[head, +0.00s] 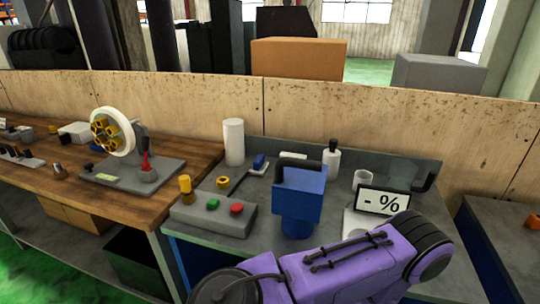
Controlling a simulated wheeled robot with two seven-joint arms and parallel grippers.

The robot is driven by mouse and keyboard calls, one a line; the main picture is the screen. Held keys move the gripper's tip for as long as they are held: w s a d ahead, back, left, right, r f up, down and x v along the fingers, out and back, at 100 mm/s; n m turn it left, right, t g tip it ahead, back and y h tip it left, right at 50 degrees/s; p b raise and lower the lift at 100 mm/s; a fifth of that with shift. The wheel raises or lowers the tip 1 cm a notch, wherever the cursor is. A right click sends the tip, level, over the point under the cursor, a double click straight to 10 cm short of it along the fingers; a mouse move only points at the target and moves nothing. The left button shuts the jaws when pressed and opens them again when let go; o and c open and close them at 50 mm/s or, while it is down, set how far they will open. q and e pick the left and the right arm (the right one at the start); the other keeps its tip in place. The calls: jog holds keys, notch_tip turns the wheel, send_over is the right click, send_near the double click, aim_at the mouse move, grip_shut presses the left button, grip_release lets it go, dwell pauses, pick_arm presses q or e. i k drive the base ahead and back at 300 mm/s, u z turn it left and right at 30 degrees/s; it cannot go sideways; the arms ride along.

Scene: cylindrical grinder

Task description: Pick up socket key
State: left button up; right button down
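I cannot tell for sure which thing is the socket key. On the grey-topped bench, a dark bar with a yellow ring (223,182) lies behind a grey control box (222,220). A small yellow-topped upright piece (185,184) stands at the box's back left. The box carries a green and a red button. A blue device with a black handle (299,190) stands to its right. A purple arm link of mine crosses the lower right in front of the bench and hides part of it. Neither gripper shows.
A white cylinder (234,142), a white bottle (331,160) and a "- %" display (382,203) stand on the grey-topped bench. A round white-rimmed fixture with yellow parts (114,132) stands on the wooden bench (60,200) at left. A wooden panel (190,105) closes off the back.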

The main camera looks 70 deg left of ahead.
aim_at(184, 184)
jog(key=z, duration=0.45)
jog(key=k, duration=1)
jog(key=u, duration=1.05)
